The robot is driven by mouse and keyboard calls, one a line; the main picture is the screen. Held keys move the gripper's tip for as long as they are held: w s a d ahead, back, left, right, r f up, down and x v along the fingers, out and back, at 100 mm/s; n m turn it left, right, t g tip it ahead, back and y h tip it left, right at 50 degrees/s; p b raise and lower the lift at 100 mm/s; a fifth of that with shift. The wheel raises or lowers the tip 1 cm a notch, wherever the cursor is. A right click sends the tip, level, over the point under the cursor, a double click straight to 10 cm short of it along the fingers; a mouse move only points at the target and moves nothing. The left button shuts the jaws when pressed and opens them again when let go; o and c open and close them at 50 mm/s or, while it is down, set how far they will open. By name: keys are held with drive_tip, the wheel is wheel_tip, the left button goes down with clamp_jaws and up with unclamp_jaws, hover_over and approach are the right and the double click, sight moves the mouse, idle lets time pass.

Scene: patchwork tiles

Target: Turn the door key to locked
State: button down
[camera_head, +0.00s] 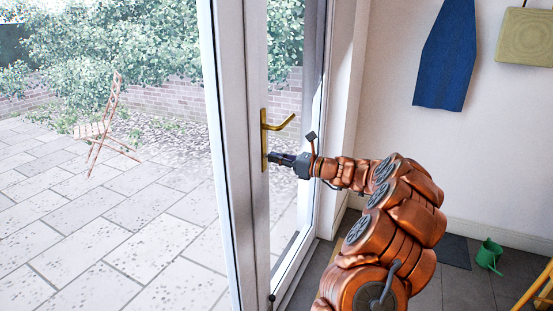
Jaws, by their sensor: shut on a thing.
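A white-framed glass door (257,60) stands in the middle of the head view. It carries a tall brass plate (264,135) with a brass lever handle (281,123) that points right and slightly up. My gripper (271,157) is at the lower part of the plate, below the lever, and is shut on the door key. The key itself is hidden by my fingers, so I cannot see which way it is turned. My orange arm reaches in from the lower right.
A blue ironing board (446,58) and a yellowish board (526,37) hang on the right wall. A green watering can (489,256) stands on the dark tiled floor near a dark mat (454,251). Outside, a folding chair (103,122) stands on the paving.

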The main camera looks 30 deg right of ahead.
drive_tip(key=shift+n+b, duration=0.3)
drive_tip(key=shift+n, duration=0.1)
drive_tip(key=n+b, duration=0.3)
drive_tip(key=shift+a+f+n, duration=0.15)
drive_tip(key=shift+f+n, duration=0.1)
drive_tip(key=shift+n, duration=0.05)
drive_tip(key=n+b, duration=0.3)
drive_tip(key=n, duration=0.1)
drive_tip(key=shift+n+b, duration=0.3)
drive_tip(key=shift+b, duration=0.1)
drive_tip(key=n+b, duration=0.5)
drive_tip(key=shift+f, duration=0.15)
drive_tip(key=n+b, duration=0.3)
drive_tip(key=n, duration=0.1)
drive_tip(key=shift+s+b, duration=0.1)
drive_tip(key=shift+b, duration=0.3)
drive_tip(key=shift+r, duration=0.2)
drive_tip(key=c, duration=1.3)
unclamp_jaws()
